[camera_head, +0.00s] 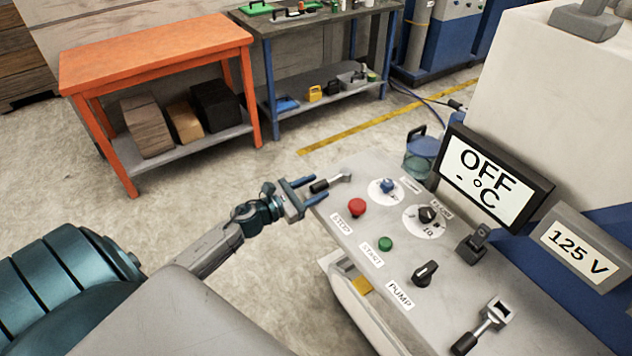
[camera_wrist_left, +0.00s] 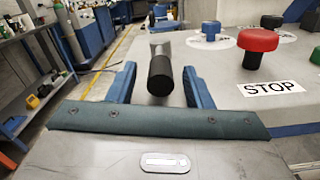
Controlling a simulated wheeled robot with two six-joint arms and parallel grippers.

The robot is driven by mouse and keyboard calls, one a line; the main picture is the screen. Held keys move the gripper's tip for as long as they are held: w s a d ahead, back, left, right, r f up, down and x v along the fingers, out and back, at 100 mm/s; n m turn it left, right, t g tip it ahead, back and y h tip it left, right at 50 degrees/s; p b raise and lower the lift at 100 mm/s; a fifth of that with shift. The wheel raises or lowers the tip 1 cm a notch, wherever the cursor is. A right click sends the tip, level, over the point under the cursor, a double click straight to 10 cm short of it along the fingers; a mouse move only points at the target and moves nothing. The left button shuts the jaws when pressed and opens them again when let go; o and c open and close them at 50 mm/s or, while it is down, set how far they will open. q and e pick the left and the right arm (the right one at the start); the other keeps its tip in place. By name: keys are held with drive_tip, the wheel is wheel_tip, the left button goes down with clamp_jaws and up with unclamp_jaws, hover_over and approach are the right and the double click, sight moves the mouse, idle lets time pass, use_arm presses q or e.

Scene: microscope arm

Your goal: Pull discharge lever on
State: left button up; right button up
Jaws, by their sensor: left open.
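A small lever with a black grip (camera_head: 320,186) and a grey metal arm stands at the far left corner of the control panel (camera_head: 390,268). My left gripper (camera_head: 311,190) is open, with its two blue fingers on either side of the black grip. In the left wrist view, the black grip (camera_wrist_left: 160,75) is between the fingers (camera_wrist_left: 160,86), with a visible gap on both sides. A second lever (camera_head: 488,325) with a black grip is at the near right of the panel. No label reading discharge is legible. My right gripper is not in view.
The red STOP button (camera_head: 356,207), the green START button (camera_head: 385,243), a blue knob (camera_head: 388,185) and the black PUMP knob (camera_head: 425,273) are on the panel. A screen (camera_head: 490,180) reads OFF. An orange table (camera_head: 155,50) stands beyond open floor.

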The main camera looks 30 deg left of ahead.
use_arm(q)
drive_tip(key=shift+w+d, duration=0.25)
drive_tip(key=shift+w, duration=0.25)
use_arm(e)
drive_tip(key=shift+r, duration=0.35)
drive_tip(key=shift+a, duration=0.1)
use_arm(q)
clamp_jaws()
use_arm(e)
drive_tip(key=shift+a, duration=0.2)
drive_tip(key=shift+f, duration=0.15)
